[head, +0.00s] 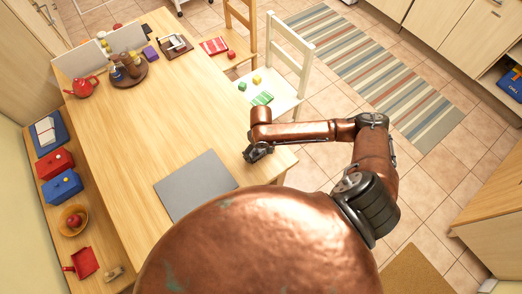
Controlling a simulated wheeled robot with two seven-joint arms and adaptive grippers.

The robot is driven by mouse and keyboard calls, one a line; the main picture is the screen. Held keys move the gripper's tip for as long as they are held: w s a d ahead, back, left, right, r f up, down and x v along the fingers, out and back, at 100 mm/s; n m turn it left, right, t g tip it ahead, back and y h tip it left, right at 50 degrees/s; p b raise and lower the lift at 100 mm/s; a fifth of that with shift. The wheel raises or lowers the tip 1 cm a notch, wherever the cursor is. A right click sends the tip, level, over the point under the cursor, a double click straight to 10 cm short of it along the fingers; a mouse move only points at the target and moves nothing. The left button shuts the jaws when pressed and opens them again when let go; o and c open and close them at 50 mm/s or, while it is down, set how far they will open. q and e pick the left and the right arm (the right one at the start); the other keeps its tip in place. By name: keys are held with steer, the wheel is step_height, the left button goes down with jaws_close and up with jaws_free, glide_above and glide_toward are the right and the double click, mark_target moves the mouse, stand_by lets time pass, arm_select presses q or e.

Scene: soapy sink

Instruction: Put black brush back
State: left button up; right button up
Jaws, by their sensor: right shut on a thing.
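My right gripper (257,152) is low over the near right part of the wooden table, close to its right edge and to the right of a grey mat. It is shut on a small dark thing, which I take to be the black brush. The dark fingers and the dark thing blend together, so its shape and whether it touches the table cannot be told. My left gripper is out of view.
The wooden table (185,115) has a grey mat (195,184), a red teapot (82,87) and a round tray (128,80). A side bench holds boxes, a bowl (74,224) and a red dustpan (83,263). A white chair (287,75) stands close by the table's right side.

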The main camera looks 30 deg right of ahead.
mark_target(261, 149)
steer(key=o, duration=0.8)
step_height(261, 149, up, 12)
steer(key=p, duration=0.1)
steer(key=shift+p, duration=0.4)
